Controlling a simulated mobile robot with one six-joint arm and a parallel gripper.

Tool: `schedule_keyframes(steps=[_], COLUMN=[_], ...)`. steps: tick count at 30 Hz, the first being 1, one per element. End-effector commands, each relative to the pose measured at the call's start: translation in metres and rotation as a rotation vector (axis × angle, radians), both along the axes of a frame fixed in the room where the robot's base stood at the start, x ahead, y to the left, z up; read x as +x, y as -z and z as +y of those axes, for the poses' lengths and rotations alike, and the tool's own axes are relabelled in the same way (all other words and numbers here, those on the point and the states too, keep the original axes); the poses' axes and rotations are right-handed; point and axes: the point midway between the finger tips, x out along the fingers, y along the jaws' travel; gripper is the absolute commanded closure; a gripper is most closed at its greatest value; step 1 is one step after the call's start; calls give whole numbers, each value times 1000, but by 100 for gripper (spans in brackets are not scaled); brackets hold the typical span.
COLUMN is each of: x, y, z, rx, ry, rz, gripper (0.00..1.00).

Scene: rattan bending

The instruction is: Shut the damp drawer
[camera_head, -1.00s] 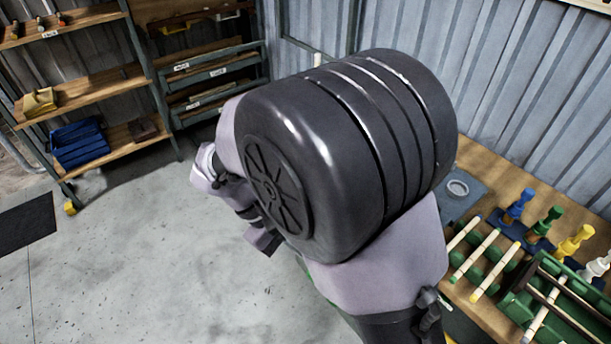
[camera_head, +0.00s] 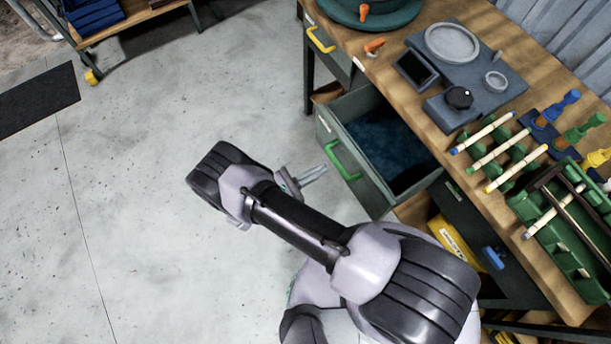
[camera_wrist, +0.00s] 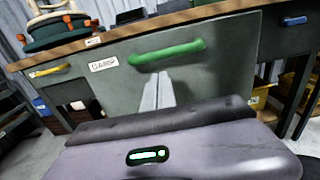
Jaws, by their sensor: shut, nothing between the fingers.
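The damp drawer (camera_head: 348,171) is pulled out from the front of the wooden bench in the head view, with a dark blue lining visible inside. Its grey-green front has a green handle (camera_head: 343,161). In the wrist view the drawer front (camera_wrist: 215,75) fills the middle, with a "DAMP" label (camera_wrist: 103,64) and the green handle (camera_wrist: 167,53) near its top. My gripper (camera_head: 323,170) is shut and empty, just in front of the drawer. In the wrist view its fingertips (camera_wrist: 159,83) point at the front, below the handle; I cannot tell whether they touch.
The bench top (camera_head: 410,95) holds a grey plate with dishes (camera_head: 452,43) and a green rack with rods (camera_head: 560,220). A closed drawer with a yellow handle (camera_head: 320,40) is beside it. A blue handle (camera_head: 494,258) is on the other side. The floor (camera_head: 140,200) at left is clear.

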Motion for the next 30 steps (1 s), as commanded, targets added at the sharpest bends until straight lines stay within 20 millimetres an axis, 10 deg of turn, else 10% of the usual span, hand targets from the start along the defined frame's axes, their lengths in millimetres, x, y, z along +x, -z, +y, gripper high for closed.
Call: schedule_keyframes(steps=[9, 30], x=[26, 35], y=[1, 1], z=[-47, -68], rx=[1, 1], ry=[3, 4], rz=[-1, 0], gripper=[100, 100])
